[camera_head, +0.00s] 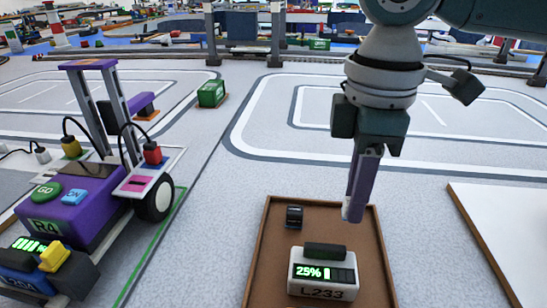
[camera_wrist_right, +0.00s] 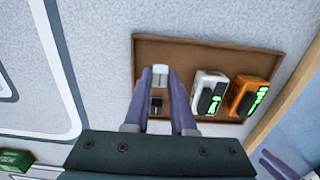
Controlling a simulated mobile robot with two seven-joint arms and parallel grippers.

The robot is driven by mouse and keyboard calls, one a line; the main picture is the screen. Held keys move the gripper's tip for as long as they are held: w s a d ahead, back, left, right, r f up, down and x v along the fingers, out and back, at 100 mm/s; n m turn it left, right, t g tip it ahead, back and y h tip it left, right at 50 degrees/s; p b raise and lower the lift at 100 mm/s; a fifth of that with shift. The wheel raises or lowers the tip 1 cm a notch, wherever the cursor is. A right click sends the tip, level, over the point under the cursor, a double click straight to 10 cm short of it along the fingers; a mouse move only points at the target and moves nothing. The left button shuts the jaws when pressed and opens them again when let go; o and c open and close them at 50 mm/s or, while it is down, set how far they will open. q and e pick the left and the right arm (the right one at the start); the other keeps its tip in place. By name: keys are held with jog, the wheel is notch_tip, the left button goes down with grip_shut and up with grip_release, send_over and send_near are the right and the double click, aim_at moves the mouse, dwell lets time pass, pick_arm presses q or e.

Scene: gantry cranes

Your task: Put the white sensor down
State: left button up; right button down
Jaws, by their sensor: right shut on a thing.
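My right gripper (camera_head: 352,210) is shut on a small white sensor (camera_wrist_right: 160,76), which shows between its purple fingertips in the right wrist view. In the head view only a bit of the white sensor (camera_head: 348,212) shows at the fingertips, above the far right part of a brown tray (camera_head: 260,250). I cannot tell whether it touches the tray. A small black sensor (camera_head: 294,215) stands in the tray's far left part. Purple fingers, seemingly of my left gripper (camera_wrist_right: 279,165), show at the lower right corner of the right wrist view; their opening is unclear.
A white battery box (camera_head: 322,275) marked L233 and 25% sits in the tray; an orange one (camera_wrist_right: 247,97) is beside it. A purple wheeled crane (camera_head: 85,200) stands left, a green container (camera_head: 211,93) farther back. A white panel (camera_head: 510,230) lies right. Floor between crane and tray is clear.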

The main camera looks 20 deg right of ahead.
notch_tip(320, 180, down, 2)
jog(key=shift+f, duration=0.1)
jog(key=c, duration=0.7)
grip_release()
jog(key=shift+c, duration=0.2)
notch_tip(320, 180, up, 12)
jog(key=p, duration=0.3)
jog(key=shift+p, duration=0.4)
